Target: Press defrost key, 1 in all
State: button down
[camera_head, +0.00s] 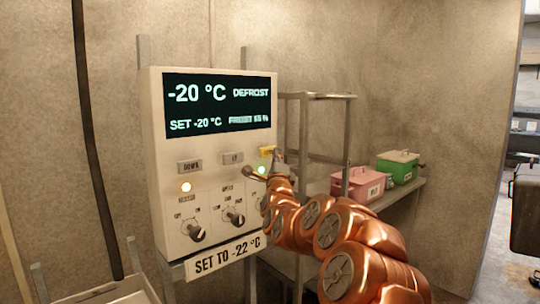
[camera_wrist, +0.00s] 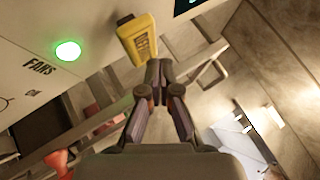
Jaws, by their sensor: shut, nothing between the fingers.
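A yellow key (camera_head: 266,152) sits at the panel's right edge, partly hidden by my gripper. In the wrist view the yellow key (camera_wrist: 138,40) has dark lettering that I cannot read surely. My gripper (camera_wrist: 159,68) is shut and empty, its tips just beside the key's lower right corner in that view. I cannot tell whether they touch it. In the head view my gripper (camera_head: 276,158) is at the key.
Grey DOWN (camera_head: 190,166) and UP (camera_head: 233,158) keys sit left of the yellow key. A green lamp (camera_wrist: 68,50) glows by the FANS label. Knobs (camera_head: 194,231) line the panel's lower part. A shelf holds a pink box (camera_head: 358,184) and a green box (camera_head: 398,167).

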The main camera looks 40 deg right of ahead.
jog(key=s+b, duration=0.4)
jog(key=s, duration=0.1)
jog(key=shift+b, duration=0.3)
dwell(1.0)
